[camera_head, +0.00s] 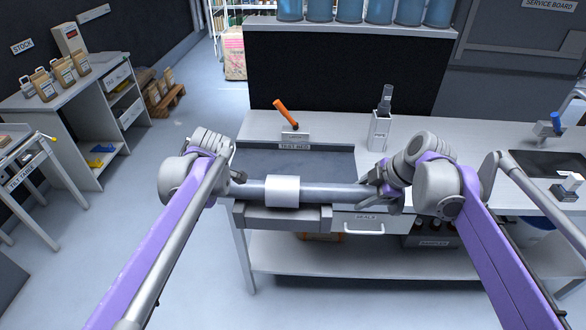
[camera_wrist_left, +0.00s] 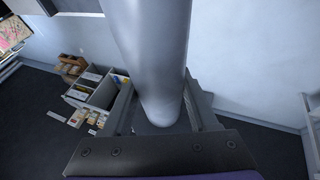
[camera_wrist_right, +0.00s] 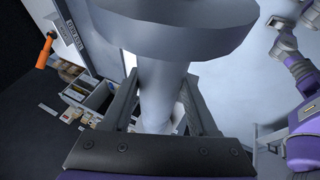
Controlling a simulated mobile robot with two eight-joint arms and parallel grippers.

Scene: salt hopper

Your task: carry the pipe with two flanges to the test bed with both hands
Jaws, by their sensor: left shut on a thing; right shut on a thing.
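The grey pipe (camera_head: 335,193) lies level across the front of the bench in the head view, with a white band (camera_head: 283,190) around it. My left gripper (camera_head: 233,183) is shut on its left part, and the pipe fills the left wrist view's middle (camera_wrist_left: 155,60). My right gripper (camera_head: 374,188) is shut on its right part. A wide round flange (camera_wrist_right: 180,32) shows beyond the jaws in the right wrist view; the other flange I cannot make out. The test bed (camera_head: 310,163), a dark grey area with a label at its back, is just behind the pipe.
An orange-handled tool (camera_head: 286,114) stands behind the test bed. A grey holder with a dark tool (camera_head: 380,131) stands to its right. A grey block (camera_head: 282,217) and a labelled drawer (camera_head: 372,226) are at the bench front. The floor at left (camera_head: 190,125) is clear.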

